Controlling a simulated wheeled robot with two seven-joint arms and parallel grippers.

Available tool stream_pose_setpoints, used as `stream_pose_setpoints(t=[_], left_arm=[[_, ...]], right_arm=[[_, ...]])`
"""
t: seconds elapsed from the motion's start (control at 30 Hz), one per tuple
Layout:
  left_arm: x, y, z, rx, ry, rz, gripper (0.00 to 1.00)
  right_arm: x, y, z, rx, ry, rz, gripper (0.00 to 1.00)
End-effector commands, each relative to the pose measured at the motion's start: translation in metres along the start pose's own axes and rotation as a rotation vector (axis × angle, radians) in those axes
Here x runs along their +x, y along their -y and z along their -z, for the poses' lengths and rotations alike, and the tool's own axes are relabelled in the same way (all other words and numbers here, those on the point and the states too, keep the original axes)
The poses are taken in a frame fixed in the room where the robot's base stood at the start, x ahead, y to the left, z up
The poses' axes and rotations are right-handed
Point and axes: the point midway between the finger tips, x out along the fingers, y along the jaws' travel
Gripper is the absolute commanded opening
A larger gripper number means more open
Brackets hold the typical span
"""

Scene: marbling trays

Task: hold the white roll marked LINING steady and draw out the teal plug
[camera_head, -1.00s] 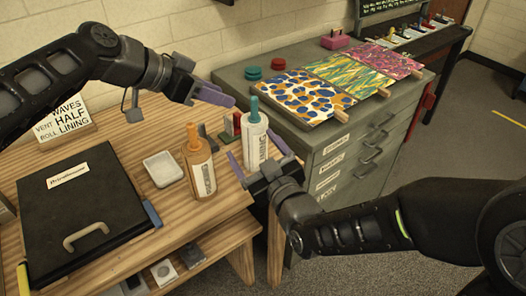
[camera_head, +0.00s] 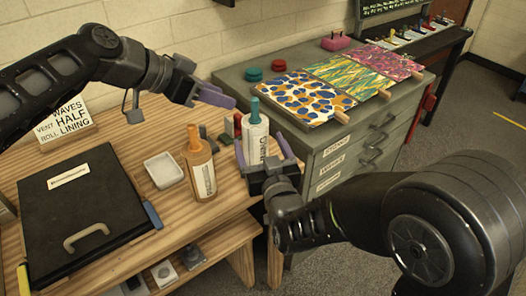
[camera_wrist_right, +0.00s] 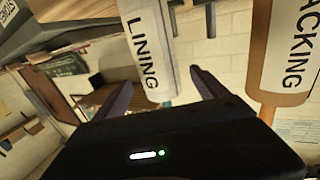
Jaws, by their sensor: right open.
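The white roll marked LINING (camera_head: 256,143) stands upright near the right edge of the wooden table. Its teal plug (camera_head: 255,110) sticks up from its top. My right gripper (camera_head: 264,152) is open, with one purple finger toward each side of the roll.
A tan roll with an orange plug (camera_head: 200,166) stands just left of the white roll; its label ends in "ACKING" in the wrist view (camera_wrist_right: 283,50). A white dish (camera_head: 163,170) and a black case (camera_head: 78,232) lie further left. A grey cabinet (camera_head: 345,150) stands to the right.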

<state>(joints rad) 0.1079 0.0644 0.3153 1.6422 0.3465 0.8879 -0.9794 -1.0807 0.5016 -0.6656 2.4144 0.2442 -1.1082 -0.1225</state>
Motion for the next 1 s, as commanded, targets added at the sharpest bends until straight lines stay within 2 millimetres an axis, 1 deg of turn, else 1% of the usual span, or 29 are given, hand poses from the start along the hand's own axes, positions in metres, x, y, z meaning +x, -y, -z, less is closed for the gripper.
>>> stream_pose_setpoints(t=[0.03,0.1,0.3,0.43,0.67,0.77,1.0], left_arm=[[0.000,0.000,0.000,0.000,0.000,0.000,0.36],[0.000,0.000,0.000,0.000,0.000,0.000,0.36],[0.000,0.000,0.000,0.000,0.000,0.000,0.36],[0.000,0.000,0.000,0.000,0.000,0.000,0.36],[0.000,0.000,0.000,0.000,0.000,0.000,0.36],[0.000,0.000,0.000,0.000,0.000,0.000,0.36],[0.000,0.000,0.000,0.000,0.000,0.000,0.36]], right_arm=[[0.009,-0.001,0.000,-0.002,-0.001,-0.002,0.83],[0.019,-0.001,0.000,-0.003,0.000,-0.002,0.83],[0.044,-0.001,0.000,-0.002,0.000,-0.001,0.83],[0.050,0.000,0.000,-0.001,0.001,0.000,0.83],[0.050,-0.001,0.000,-0.001,0.001,-0.001,0.83],[0.050,-0.001,0.000,-0.001,0.001,-0.001,0.77],[0.050,-0.001,0.000,-0.001,0.001,-0.001,0.57]])
